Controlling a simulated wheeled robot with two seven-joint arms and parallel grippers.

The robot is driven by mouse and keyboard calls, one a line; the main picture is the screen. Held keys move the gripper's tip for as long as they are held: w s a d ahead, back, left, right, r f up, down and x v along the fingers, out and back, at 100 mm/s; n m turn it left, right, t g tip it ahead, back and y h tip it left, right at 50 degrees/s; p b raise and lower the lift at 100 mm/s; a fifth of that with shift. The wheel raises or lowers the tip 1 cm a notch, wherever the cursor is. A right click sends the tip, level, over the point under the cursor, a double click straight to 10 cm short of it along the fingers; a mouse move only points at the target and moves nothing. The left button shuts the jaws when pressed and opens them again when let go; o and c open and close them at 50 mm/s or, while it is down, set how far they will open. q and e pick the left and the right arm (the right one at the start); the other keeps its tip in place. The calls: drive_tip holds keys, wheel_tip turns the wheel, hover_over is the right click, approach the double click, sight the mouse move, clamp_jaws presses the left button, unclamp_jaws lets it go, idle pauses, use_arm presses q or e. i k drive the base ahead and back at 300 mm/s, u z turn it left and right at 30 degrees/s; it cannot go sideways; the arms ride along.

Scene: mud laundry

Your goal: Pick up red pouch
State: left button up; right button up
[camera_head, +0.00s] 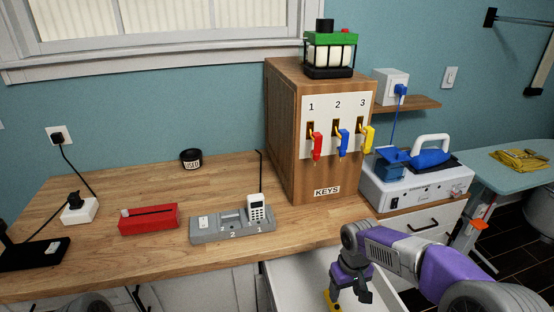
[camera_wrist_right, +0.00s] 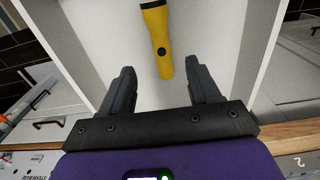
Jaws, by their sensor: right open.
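The red pouch (camera_head: 148,218) lies on the wooden counter, left of the grey charging dock, with a dark strip along its top. My right gripper (camera_head: 350,292) is away to the right of it, pointing down over an open white drawer. In the right wrist view my right gripper (camera_wrist_right: 162,75) is open and empty. A yellow flashlight (camera_wrist_right: 159,38) lies in the drawer beyond the fingertips; part of it also shows in the head view (camera_head: 329,301). The pouch is not in the wrist view. My left gripper is not in view.
The grey dock (camera_head: 232,226) holds a white keypad device (camera_head: 257,207). A wooden key cabinet (camera_head: 284,140) stands behind the drawer. A black roll (camera_head: 190,158) and a white plug box (camera_head: 79,210) are near the pouch. The counter (camera_head: 120,262) in front of the pouch is clear.

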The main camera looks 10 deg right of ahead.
sight(147, 219)
drive_tip(key=k, duration=1)
